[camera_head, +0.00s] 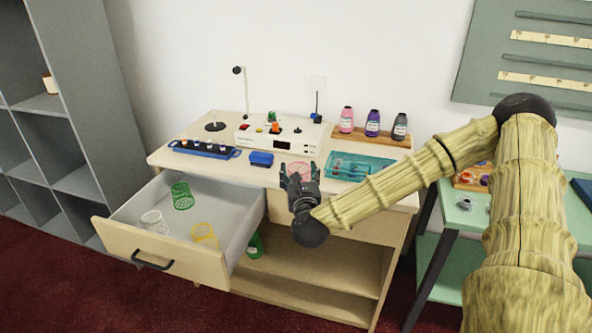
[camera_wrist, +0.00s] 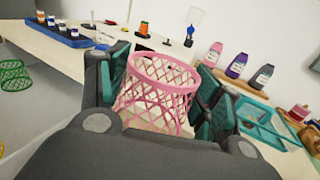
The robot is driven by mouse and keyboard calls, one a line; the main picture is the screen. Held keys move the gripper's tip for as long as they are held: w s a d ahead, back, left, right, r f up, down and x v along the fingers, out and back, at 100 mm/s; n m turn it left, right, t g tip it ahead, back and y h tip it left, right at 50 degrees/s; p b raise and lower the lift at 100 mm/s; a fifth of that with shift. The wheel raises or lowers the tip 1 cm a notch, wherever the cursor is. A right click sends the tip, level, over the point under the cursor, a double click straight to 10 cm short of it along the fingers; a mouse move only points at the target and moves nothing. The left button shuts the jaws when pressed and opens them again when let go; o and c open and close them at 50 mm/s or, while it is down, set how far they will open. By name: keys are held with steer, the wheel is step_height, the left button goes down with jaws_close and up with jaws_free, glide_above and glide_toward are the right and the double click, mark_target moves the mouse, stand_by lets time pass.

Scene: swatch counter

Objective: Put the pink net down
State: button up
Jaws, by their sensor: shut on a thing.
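The pink net (camera_wrist: 158,88) is a small round mesh basket, held between the fingers in the wrist view. It stands roughly upright, with its lower part hidden by my gripper. My gripper (camera_head: 300,172) is shut on it above the front of the counter top (camera_head: 222,165); in the head view the pink net (camera_head: 303,169) shows just behind the fingers. I cannot tell whether the net touches the counter. The open drawer (camera_head: 212,254) at left holds a green net (camera_head: 182,196), a white net (camera_head: 154,223) and a yellow net (camera_head: 204,234).
A teal tray (camera_head: 386,162) lies right of my gripper, and a blue box (camera_head: 261,159) left of it. A white device (camera_head: 262,139), a blue rack (camera_head: 202,150) and several bottles (camera_head: 372,123) stand behind. A green item (camera_head: 255,246) is on the shelf below.

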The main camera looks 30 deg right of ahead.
steer(key=shift+w+d+r, duration=0.2)
steer(key=shift+d+r, duration=0.1)
steer(key=shift+h, duration=0.3)
steer(key=p+x, duration=0.1)
steer(key=x, duration=0.4)
steer(key=f+p+x, duration=0.1)
steer(key=x, duration=0.4)
steer(key=p+x, duration=0.2)
steer(key=x, duration=0.3)
steer(key=shift+w+d+f, duration=0.25)
steer(key=shift+d+f, duration=0.15)
steer(key=shift+f+p, duration=0.6)
steer(key=shift+f, duration=1.15)
steer(key=shift+f, duration=0.15)
steer(key=o, duration=0.7)
steer(key=shift+o, duration=0.2)
